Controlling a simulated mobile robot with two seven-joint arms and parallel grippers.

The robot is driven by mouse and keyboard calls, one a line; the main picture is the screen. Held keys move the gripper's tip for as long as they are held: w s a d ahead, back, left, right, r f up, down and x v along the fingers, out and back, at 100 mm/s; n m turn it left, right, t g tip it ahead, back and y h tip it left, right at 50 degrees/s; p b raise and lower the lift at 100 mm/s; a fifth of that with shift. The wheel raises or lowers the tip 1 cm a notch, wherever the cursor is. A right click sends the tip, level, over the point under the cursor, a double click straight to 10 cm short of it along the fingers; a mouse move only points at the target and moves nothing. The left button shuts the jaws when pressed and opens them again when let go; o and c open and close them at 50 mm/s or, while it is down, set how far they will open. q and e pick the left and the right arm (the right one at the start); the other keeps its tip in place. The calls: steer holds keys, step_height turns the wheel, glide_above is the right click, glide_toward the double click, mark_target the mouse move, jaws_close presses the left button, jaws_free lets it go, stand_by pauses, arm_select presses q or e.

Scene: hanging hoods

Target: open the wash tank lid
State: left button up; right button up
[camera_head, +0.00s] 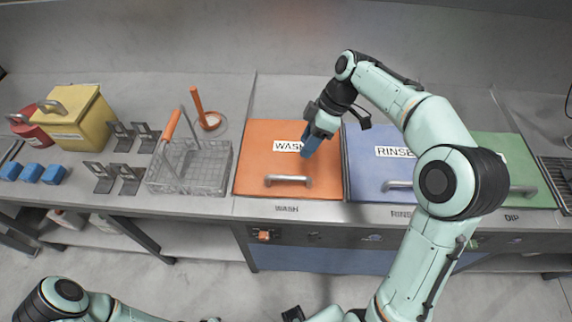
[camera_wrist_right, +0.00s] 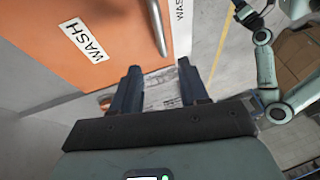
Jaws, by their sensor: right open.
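The wash tank lid (camera_head: 253,158) is a flat orange panel marked WASH, lying shut in the counter. Its grey bar handle (camera_head: 288,180) runs along the front part. My right gripper (camera_head: 311,146) is above the lid's right side, behind the handle and apart from it. In the right wrist view, the two fingers of my right gripper (camera_wrist_right: 157,70) are spread with nothing between them. The orange lid (camera_wrist_right: 60,35) and its handle (camera_wrist_right: 158,28) show beyond the fingertips. My left arm shows at the bottom left of the head view, but its gripper cannot be made out.
A blue rinse lid (camera_head: 368,170) is right of the wash lid, and a green dip lid (camera_head: 520,165) is farther right. A wire basket (camera_head: 190,170) with an orange-gripped handle stands close on the left. A yellow box (camera_head: 78,120) stands at far left.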

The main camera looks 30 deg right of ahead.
mark_target(287, 176)
steer(key=b+x, duration=0.1)
steer(key=x, duration=1.1)
steer(key=shift+r, duration=0.1)
jaws_close()
